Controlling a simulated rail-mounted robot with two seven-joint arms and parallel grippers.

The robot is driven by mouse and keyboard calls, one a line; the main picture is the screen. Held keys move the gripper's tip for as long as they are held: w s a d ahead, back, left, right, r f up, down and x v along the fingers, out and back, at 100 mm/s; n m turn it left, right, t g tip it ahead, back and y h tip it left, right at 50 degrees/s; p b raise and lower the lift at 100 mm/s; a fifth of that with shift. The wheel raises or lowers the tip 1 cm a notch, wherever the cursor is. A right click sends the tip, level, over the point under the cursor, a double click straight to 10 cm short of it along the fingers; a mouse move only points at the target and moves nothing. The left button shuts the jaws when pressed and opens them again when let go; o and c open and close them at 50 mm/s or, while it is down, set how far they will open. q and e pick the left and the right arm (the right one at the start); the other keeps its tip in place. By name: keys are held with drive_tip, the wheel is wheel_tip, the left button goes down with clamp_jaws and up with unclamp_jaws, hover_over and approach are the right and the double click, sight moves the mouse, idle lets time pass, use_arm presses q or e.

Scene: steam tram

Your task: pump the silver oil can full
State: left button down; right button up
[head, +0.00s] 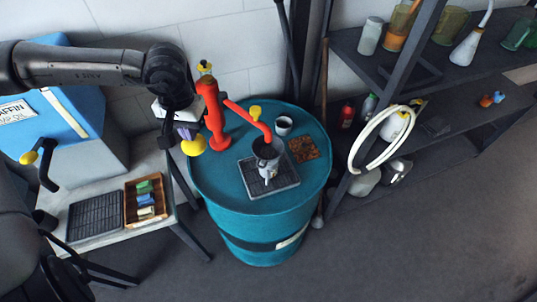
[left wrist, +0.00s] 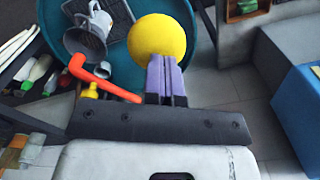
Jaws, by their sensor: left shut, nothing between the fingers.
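The silver oil can (head: 267,171) stands on a grey drip tray (head: 288,188) on a teal drum (head: 235,207). A dark funnel (head: 266,148) sits in its top, under the spout end of the red pump (head: 213,115). The can also shows in the left wrist view (left wrist: 97,16). The pump's yellow ball knob (head: 193,146) is at its left side and looks large in the left wrist view (left wrist: 158,37). My left gripper (head: 187,132) is shut and empty, its purple fingertips (left wrist: 165,62) right at the knob; I cannot tell whether they touch. My right gripper is not in view.
A table at left holds a dark grate (head: 95,214) and a wooden tray (head: 130,206) of small items. A blue tank (head: 65,128) is behind it. Shelves stand at right, with a pale hose (head: 357,150).

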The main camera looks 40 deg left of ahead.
use_arm(q)
drive_tip(key=shift+w+r+p, duration=0.1)
drive_tip(key=shift+r+p, duration=1.65)
drive_tip(key=shift+r, duration=1.4)
wheel_tip(320, 180, up, 8)
drive_tip(key=p, duration=0.4)
drive_tip(key=shift+f+p, duration=0.15)
drive_tip(key=shift+p, duration=0.25)
drive_tip(key=shift+f, duration=0.1)
